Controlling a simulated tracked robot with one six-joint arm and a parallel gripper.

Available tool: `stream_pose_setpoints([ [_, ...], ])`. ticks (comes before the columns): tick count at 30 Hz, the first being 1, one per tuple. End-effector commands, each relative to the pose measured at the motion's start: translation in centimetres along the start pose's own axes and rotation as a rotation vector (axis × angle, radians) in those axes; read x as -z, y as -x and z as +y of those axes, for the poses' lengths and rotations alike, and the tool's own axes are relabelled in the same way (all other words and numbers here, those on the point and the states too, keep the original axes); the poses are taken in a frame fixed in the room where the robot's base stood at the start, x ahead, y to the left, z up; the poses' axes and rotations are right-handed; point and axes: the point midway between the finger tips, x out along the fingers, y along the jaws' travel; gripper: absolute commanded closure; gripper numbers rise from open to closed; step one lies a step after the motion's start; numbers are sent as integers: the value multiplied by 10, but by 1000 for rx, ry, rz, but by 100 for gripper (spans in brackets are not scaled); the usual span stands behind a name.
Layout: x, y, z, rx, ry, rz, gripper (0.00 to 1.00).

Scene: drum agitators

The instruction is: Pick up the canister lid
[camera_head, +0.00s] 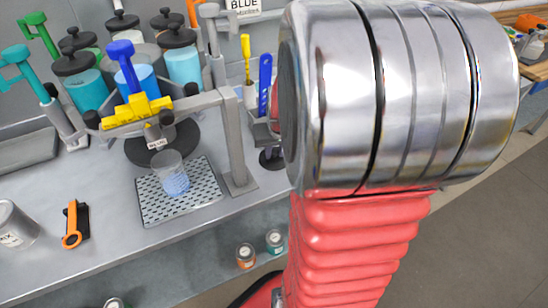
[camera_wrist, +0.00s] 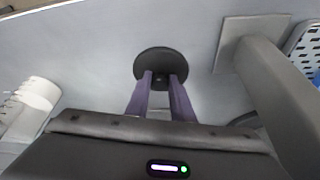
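The canister lid (camera_wrist: 160,62) is a round black disc with a small knob, lying flat on the grey counter in the wrist view. My gripper (camera_wrist: 162,76) has two purple fingers, spread apart, with the tips over the near part of the lid on either side of the knob. A gap shows between the fingers, and I cannot tell if they touch the lid. In the head view, a black disc (camera_head: 268,160) shows partly behind my red arm, right of the grey post. My gripper's fingers are hidden there by my arm.
A grey post (camera_wrist: 262,75) stands close right of the lid in the wrist view; a white can (camera_wrist: 32,100) is at left. In the head view, a perforated tray (camera_head: 150,205) holds a clear cup (camera_head: 172,180). Several black-lidded canisters (camera_head: 75,72) stand at the back.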

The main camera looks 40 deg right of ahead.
Motion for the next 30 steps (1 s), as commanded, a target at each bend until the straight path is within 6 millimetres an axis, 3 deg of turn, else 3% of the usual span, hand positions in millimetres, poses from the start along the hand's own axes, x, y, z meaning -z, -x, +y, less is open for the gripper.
stream_pose_setpoints([
  [8, 0, 0, 0, 0, 0, 0, 100],
  [19, 3, 5, 0, 0, 0, 2, 100],
  [30, 24, 56, 0, -1, 0, 5, 100],
])
